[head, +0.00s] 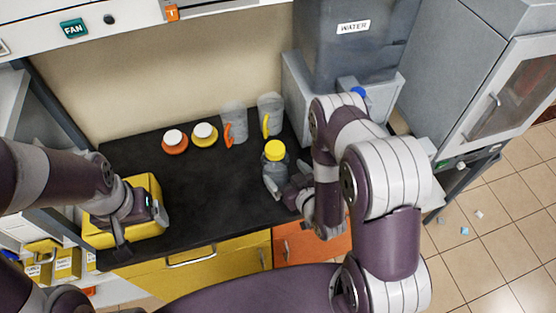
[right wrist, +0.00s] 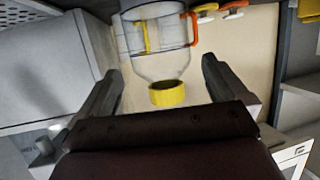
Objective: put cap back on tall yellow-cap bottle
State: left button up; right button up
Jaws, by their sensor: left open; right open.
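A clear bottle (head: 275,168) stands on the black worktop with a yellow cap (head: 275,150) at its top. My right gripper (head: 287,192) is open beside the bottle, low at its front right. In the right wrist view, which looks upside down, the clear bottle (right wrist: 165,65) and its yellow cap (right wrist: 167,95) appear between my open right fingers (right wrist: 160,72), with no grip on them visible. I cannot tell how tightly the cap sits. My left gripper (head: 140,228) is open and empty over a yellow box (head: 150,188) at the left.
Two clear jugs, one with an orange handle (head: 228,133) and one with a yellow handle (head: 266,125), stand behind the bottle. A water tank (head: 350,55) rises at the right. The worktop's middle is clear.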

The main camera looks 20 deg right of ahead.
jog(key=p+v, duration=0.1)
jog(key=v, duration=0.4)
jog(key=w+g, duration=0.1)
jog(key=w+r+g, duration=0.1)
jog(key=w, duration=0.1)
jog(key=w+d+h, duration=0.1)
jog(key=shift+w+d+r+n+g, duration=0.1)
jog(key=shift+w+r+n+g, duration=0.2)
jog(key=shift+r+g, duration=0.1)
jog(key=s+r+m+g+h, duration=0.2)
jog(key=s+r+m+g, duration=0.1)
jog(key=s+r+g, duration=0.6)
jog(key=s+r, duration=0.3)
jog(key=r, duration=0.3)
jog(key=shift+s+d+r, duration=0.2)
jog(key=shift+s+d, duration=0.05)
jog(key=shift+s, duration=0.15)
jog(key=shift+f, duration=0.1)
